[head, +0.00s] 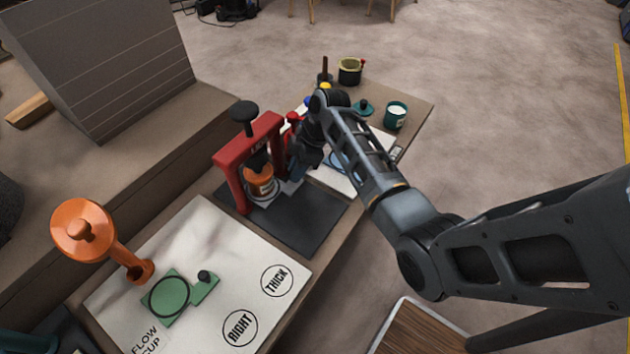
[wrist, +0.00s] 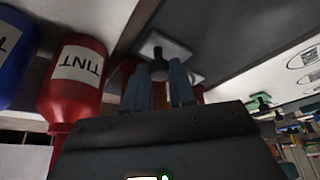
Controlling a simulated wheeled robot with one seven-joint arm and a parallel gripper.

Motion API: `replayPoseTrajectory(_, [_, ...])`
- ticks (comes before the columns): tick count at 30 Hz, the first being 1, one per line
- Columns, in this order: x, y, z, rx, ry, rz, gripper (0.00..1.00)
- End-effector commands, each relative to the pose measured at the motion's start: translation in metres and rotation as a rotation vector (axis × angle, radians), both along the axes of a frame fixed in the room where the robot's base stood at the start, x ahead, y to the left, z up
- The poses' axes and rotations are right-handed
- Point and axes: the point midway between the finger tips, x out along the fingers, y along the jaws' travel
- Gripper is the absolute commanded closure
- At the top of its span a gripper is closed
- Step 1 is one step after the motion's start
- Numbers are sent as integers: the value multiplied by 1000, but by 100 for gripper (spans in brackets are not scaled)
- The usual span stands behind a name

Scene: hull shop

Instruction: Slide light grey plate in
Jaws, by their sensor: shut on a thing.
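The light grey plate (head: 291,187) shows in the head view as a small pale piece at the press, beside the orange can. My gripper (head: 297,172) is low at the right side of the red press (head: 232,168). In the wrist view my gripper's two fingers (wrist: 162,88) are shut on a small dark part, which looks like the plate's knob. A pale plate (wrist: 178,48) shows beyond the fingertips there. The orange can (head: 260,181) stands inside the press frame under its black screw. How far the plate reaches under the can is hidden.
A red TINT bottle (wrist: 75,82) and a blue bottle (wrist: 14,50) stand close beside my gripper. A dark mat (head: 300,222) lies in front of the press. A white board (head: 205,245) holds a green holder (head: 168,295). A teal cup (head: 396,115) stands farther back.

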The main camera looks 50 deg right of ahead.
Motion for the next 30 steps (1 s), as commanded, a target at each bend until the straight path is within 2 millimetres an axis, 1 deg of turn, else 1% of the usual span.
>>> replayPoseTrajectory(3, [6,0,-1,-1,1,-3,100])
replayPoseTrajectory(11, [8,0,0,-2,-4,-2,100])
replayPoseTrajectory(12, [8,0,0,-3,-4,-1,73])
replayPoseTrajectory(19, [7,0,0,-1,-3,-1,51])
replayPoseTrajectory(26, [6,0,0,0,0,-1,50])
replayPoseTrajectory(30, [4,-3,9,-1,-1,-3,50])
